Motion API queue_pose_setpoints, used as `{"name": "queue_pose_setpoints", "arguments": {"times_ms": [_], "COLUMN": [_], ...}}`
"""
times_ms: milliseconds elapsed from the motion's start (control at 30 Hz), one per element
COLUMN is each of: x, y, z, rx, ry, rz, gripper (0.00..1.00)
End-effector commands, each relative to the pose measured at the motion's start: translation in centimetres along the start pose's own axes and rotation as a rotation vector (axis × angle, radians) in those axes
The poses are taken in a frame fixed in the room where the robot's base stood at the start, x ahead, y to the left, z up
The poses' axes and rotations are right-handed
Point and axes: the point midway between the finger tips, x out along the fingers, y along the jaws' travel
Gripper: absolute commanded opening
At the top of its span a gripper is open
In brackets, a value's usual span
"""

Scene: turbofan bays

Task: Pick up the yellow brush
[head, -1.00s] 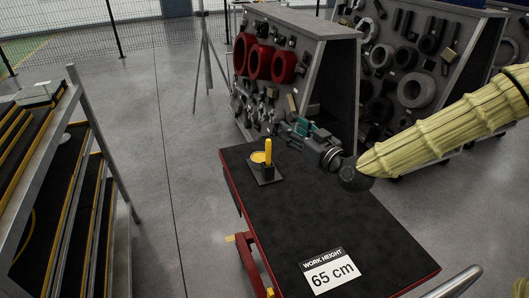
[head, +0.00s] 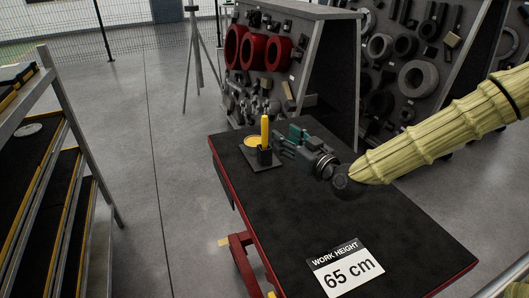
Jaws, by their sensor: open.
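The yellow brush (head: 265,130) stands upright in a small black holder (head: 265,156) near the far left corner of the black-topped table (head: 330,215). My gripper (head: 279,146), with teal and dark grey parts, is just right of the brush at about the height of its lower handle. Its fingers point left towards the brush. The jaws are open, and the brush does not appear to be between them. Whether a fingertip touches the brush cannot be told from this angle. The brush's lower end is hidden in the holder.
A yellow round item (head: 252,141) lies beside the holder. A "65 cm" sign (head: 346,270) lies at the table's near edge. A parts rack (head: 318,60) stands behind the table, and a stepped shelf (head: 60,170) is at left. Most of the tabletop is clear.

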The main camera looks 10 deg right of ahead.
Motion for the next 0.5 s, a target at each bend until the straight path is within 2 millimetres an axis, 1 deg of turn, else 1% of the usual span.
{"name": "queue_pose_setpoints", "arguments": {"times_ms": [33, 133, 333, 433, 500], "x": [0.0, 0.0, 0.3, 1.2, 2.2], "y": [0.0, 0.0, 0.0, 0.0, 0.1], "z": [1.4, 2.2, 2.7, 2.7, 2.6], "rx": [0.000, 0.000, -0.001, -0.002, -0.002], "ry": [0.000, 0.000, 0.000, -0.001, 0.000], "rz": [0.000, 0.000, 0.000, -0.001, 0.000], "gripper": [0.46, 0.46, 0.46, 0.46, 0.46]}}
